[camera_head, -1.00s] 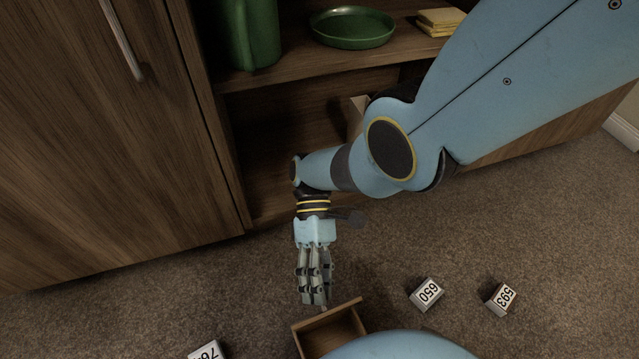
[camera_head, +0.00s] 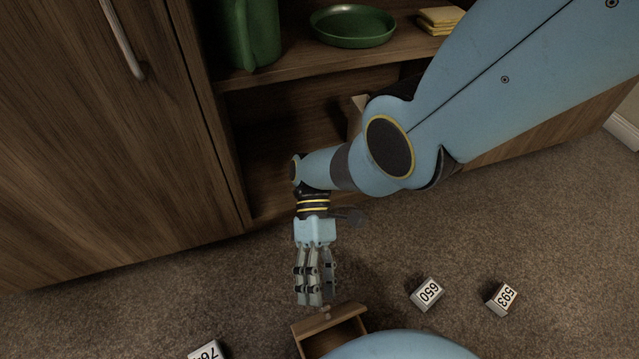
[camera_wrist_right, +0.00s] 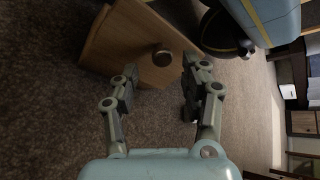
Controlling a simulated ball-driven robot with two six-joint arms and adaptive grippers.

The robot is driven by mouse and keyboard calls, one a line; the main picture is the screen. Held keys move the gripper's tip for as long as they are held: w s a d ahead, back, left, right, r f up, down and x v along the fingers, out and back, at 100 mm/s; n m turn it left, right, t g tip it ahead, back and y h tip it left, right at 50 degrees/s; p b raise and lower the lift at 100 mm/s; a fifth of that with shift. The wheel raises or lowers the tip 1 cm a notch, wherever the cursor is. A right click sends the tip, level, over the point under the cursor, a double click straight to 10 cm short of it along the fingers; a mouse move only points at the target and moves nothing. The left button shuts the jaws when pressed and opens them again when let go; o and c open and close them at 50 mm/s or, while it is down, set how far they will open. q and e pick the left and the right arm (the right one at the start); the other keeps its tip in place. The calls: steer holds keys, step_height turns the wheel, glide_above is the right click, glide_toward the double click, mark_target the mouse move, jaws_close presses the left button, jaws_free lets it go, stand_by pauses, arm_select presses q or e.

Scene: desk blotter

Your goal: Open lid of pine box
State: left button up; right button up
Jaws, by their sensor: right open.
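The pine box (camera_head: 334,338) is at the bottom of the head view, partly hidden behind a blue part of my body. Its knobbed wooden panel, which looks like the lid (camera_head: 345,311), is tilted, with a dark gap showing below it. My right gripper (camera_head: 315,303) points down with its fingertips just above the panel, near the small round knob (camera_head: 325,316). In the right wrist view the gripper (camera_wrist_right: 158,92) is open and empty, with the dark knob (camera_wrist_right: 162,55) ahead of its spread fingers. I cannot tell whether a finger touches the box. My left gripper is not in view.
White numbered blocks lie on the carpet: 650 (camera_head: 427,294), 593 (camera_head: 501,299) and one at lower left (camera_head: 207,351). A wooden cabinet (camera_head: 100,150) stands behind, its shelf holding a green pitcher (camera_head: 250,35), green dish (camera_head: 352,25) and yellow cloths (camera_head: 440,18). Carpet right of the gripper is mostly clear.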

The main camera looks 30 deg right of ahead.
steer(key=v, duration=0.7)
steer(key=shift+w, duration=0.15)
steer(key=shift+d, duration=0.15)
